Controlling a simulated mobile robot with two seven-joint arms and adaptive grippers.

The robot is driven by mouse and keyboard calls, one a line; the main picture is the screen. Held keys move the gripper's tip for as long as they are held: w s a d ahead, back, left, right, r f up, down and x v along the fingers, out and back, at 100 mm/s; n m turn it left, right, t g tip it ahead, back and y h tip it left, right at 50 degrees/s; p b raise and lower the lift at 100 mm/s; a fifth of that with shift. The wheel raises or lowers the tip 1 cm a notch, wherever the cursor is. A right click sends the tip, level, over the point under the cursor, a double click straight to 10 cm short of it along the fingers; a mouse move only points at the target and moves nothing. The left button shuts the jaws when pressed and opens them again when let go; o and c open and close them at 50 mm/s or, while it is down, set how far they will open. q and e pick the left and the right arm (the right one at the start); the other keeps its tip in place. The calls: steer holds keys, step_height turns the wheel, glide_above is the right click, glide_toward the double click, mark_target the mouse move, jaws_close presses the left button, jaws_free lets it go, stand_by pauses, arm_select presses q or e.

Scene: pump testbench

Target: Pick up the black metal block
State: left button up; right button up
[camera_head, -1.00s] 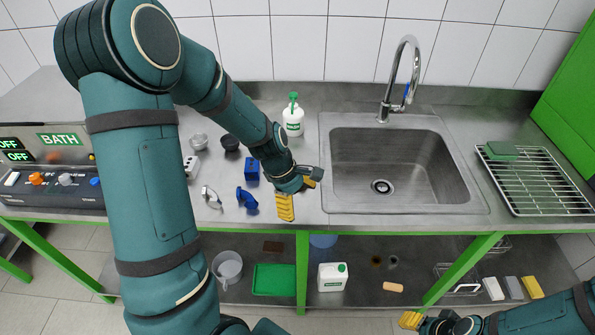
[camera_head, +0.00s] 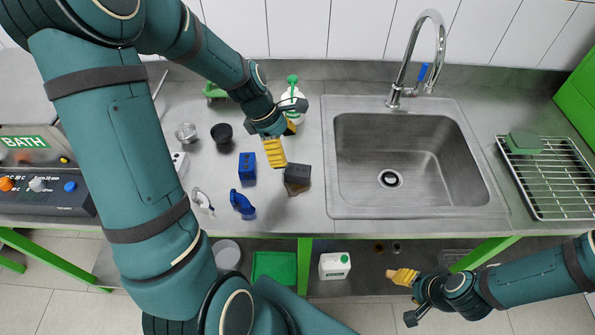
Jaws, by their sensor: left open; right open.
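The black metal block (camera_head: 297,174) sits on the steel counter, just left of the sink. A brownish lower part shows at its near side. My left gripper (camera_head: 281,140) is open and empty, with yellow finger pads. It is behind and slightly left of the block in the picture, apart from it; its exact height above the counter is hard to tell. My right gripper (camera_head: 403,278) is open and empty, low in front of the counter edge, near the under-shelf. How far apart its fingers are is hard to see.
A blue block (camera_head: 247,168) and a blue fitting (camera_head: 242,204) lie left of the black block. A white bottle with green pump (camera_head: 292,103) stands behind my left gripper. A black cup (camera_head: 222,134) is further left. The sink (camera_head: 398,183) is to the right.

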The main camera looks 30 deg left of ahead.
mark_target(298, 169)
arm_select(q)
steer(key=b+x, duration=0.2)
steer(key=x, duration=0.8)
steer(key=shift+f, duration=0.35)
steer(key=c, duration=1.4)
